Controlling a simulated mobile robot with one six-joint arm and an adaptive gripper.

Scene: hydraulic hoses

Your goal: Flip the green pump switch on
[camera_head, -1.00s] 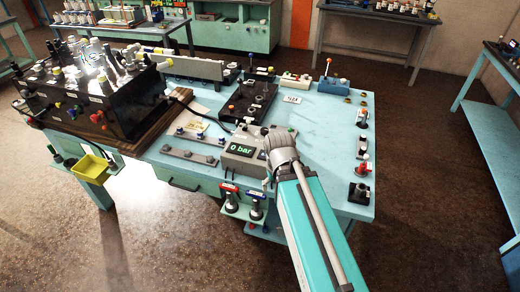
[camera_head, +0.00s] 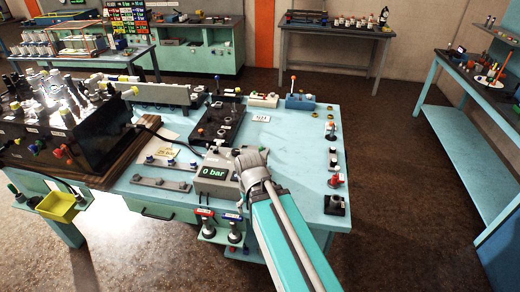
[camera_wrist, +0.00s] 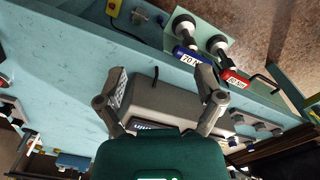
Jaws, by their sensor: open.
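The grey pump unit (camera_head: 213,176) with a green "0 bar" display stands near the front edge of the blue bench in the head view. My gripper (camera_head: 250,160) is just to the right of it, seen from behind. In the wrist view the open fingers of my gripper (camera_wrist: 162,80) frame a grey box (camera_wrist: 165,105), which looks like the pump unit, with nothing held between them.
Two torque tools, one blue (camera_wrist: 186,55) and one red (camera_wrist: 236,80), hang at the bench's front edge. A black hose-fitting block (camera_head: 216,122) lies behind the pump unit. Fittings line the right edge. The right half of the blue bench (camera_head: 285,150) is mostly clear.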

